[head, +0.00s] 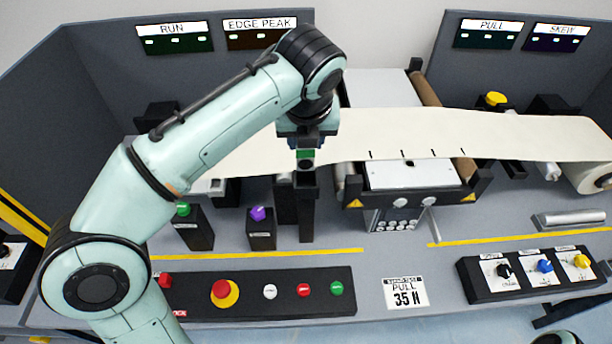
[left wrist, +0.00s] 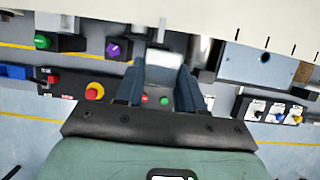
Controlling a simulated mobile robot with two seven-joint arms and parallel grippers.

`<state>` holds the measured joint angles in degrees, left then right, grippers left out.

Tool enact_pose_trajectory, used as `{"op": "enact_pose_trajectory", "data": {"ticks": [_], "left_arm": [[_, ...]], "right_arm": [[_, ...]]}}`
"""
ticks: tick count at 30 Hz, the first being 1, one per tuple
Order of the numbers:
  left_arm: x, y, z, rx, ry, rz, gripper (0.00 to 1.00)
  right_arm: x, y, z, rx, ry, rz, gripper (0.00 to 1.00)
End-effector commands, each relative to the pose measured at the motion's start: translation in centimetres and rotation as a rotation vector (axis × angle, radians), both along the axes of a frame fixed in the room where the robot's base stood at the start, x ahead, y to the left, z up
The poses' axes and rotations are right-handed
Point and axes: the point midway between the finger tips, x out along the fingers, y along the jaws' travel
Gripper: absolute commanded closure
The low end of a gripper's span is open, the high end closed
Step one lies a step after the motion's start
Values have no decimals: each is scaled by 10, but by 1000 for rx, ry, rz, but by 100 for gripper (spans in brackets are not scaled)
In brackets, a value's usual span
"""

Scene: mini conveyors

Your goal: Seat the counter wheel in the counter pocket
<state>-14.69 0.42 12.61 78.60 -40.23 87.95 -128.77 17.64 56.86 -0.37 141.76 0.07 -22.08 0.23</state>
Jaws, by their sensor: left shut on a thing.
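My left gripper (head: 306,136) points down at the middle of the bench, beside the cream web. In the left wrist view its two dark blue fingers (left wrist: 160,80) are shut on a smooth light-grey piece (left wrist: 165,68), which I take to be the counter wheel. In the head view the fingers and arm largely hide this piece. The counter pocket cannot be made out clearly. My right gripper is not in view.
The cream web (head: 490,135) runs across behind the gripper. A purple knob (head: 258,213) and a green knob (head: 182,209) stand left of the post. A button panel with a red emergency stop (head: 224,291) lies in front. The plated roller block (head: 410,176) is to the right.

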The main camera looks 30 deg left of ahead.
Motion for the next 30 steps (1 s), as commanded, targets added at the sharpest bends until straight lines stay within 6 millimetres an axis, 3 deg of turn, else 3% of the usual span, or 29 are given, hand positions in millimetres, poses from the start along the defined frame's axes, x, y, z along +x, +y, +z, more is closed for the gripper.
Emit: {"op": "enact_pose_trajectory", "data": {"ticks": [1, 3, 11, 18, 30], "left_arm": [[-1, 1, -16, 2, 5, 1, 100], [-1, 1, -27, 2, 3, 0, 100], [0, 1, -45, 1, -2, 1, 100], [0, 0, -80, 1, 0, 0, 100], [1, 0, -85, 1, -2, 0, 100]], "right_arm": [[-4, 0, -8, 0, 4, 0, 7], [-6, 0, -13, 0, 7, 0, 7], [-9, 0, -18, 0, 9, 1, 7], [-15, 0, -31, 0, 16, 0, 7], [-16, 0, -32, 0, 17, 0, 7]]}}
